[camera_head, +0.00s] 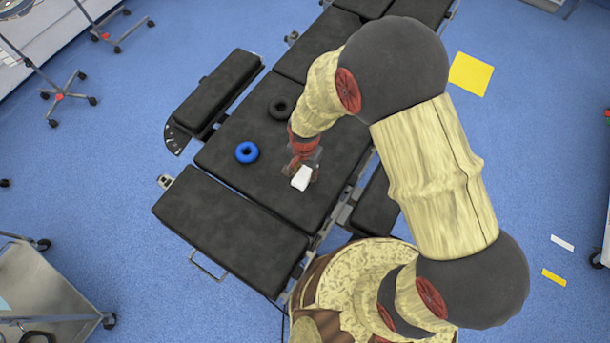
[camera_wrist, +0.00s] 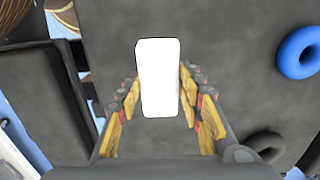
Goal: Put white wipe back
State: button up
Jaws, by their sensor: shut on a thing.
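The white wipe (camera_head: 301,178) is a small white block at the end of my arm, over the black operating table (camera_head: 235,165). In the wrist view the white wipe (camera_wrist: 158,78) stands lengthwise between the two yellow-padded fingers. My gripper (camera_wrist: 160,90) is shut on it, with a finger along each side. In the head view my gripper (camera_head: 303,168) is small and partly hidden by the wrist. I cannot tell whether the wipe touches the table top.
A blue ring (camera_head: 247,152) and a black ring (camera_head: 281,108) lie on the table to the left of my gripper. A yellow square (camera_head: 470,74) lies on the blue floor at the right. A metal trolley (camera_head: 45,290) stands at the lower left. The table pad around the wipe is bare.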

aim_at(305, 176)
jog(key=shift+w+f+b, duration=0.15)
jog(key=shift+f+b, duration=0.2)
jog(key=shift+f, duration=1.3)
jog(key=shift+f, duration=0.15)
jog(key=o, duration=1.2)
jog(key=shift+c, duration=0.2)
jog(key=shift+o, duration=0.3)
notch_tip(305, 176, up, 12)
jog(key=shift+r+p, duration=0.15)
jog(key=shift+p, duration=0.95)
